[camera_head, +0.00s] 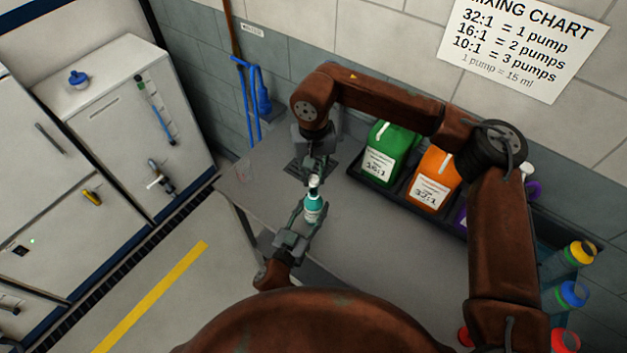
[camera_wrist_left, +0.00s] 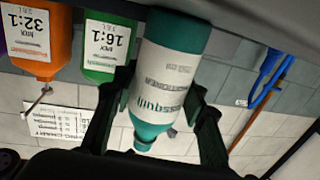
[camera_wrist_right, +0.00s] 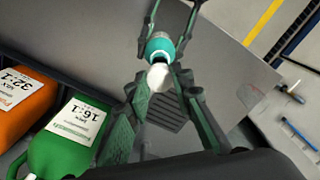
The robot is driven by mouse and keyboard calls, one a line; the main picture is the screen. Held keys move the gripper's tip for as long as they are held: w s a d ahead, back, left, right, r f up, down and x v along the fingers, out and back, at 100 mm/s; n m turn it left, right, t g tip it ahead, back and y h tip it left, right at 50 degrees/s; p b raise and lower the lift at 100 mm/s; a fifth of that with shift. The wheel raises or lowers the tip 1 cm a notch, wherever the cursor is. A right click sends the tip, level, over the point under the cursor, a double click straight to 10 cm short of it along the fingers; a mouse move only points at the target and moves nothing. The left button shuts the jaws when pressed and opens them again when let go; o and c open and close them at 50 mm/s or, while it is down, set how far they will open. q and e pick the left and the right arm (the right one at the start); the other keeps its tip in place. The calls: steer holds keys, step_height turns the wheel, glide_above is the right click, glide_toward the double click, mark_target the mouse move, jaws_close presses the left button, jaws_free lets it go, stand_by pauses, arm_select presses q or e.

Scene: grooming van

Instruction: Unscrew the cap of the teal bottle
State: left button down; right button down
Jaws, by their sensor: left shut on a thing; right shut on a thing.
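The teal bottle (camera_head: 311,211) has a white label and a white cap (camera_head: 314,182). It is held up over the grey table (camera_head: 375,235). My left gripper (camera_head: 304,217) is shut around the bottle's body; in the left wrist view its fingers are on both sides of the bottle (camera_wrist_left: 168,75). My right gripper (camera_head: 316,172) comes from above and is shut on the cap. In the right wrist view the white cap (camera_wrist_right: 158,76) sits between the right fingers, at the end of the teal bottle (camera_wrist_right: 159,46). The fingers partly hide the cap.
A green jug (camera_head: 391,152) and an orange jug (camera_head: 433,180) stand in a dark tray at the wall, with a purple jug partly hidden by my right arm. Bottles with coloured caps (camera_head: 572,295) are at the right. The table's left part is mostly clear.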

arm_select(q)
steer(key=c, duration=1.1)
jaws_free()
steer(key=shift+c, duration=0.2)
